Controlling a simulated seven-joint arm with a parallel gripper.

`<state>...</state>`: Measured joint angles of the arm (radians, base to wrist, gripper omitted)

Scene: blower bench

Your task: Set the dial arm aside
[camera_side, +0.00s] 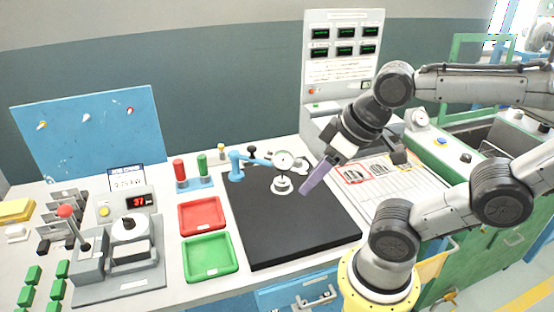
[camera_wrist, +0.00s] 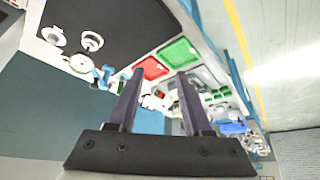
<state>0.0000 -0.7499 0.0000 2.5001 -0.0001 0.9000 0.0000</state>
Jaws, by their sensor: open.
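The dial arm is a light blue post and arm (camera_side: 236,166) at the back left of the black plate (camera_side: 310,238). It carries a round white dial (camera_side: 283,160) over a small white stepped part (camera_side: 282,186) on the plate. In the wrist view the dial (camera_wrist: 80,63) and the blue post (camera_wrist: 103,78) lie at the upper left, outside the fingers. My gripper (camera_side: 304,190) is to the right of the dial, above the plate and apart from it, tilted down to the left. In the wrist view my gripper (camera_wrist: 160,74) is open, with nothing between the fingers.
A red tray (camera_side: 200,230) and a green tray (camera_side: 209,275) stand left of the plate. Red and green cylinders (camera_side: 190,181) stand behind them. A white display panel (camera_side: 340,70) rises at the back. The front right of the black plate is clear.

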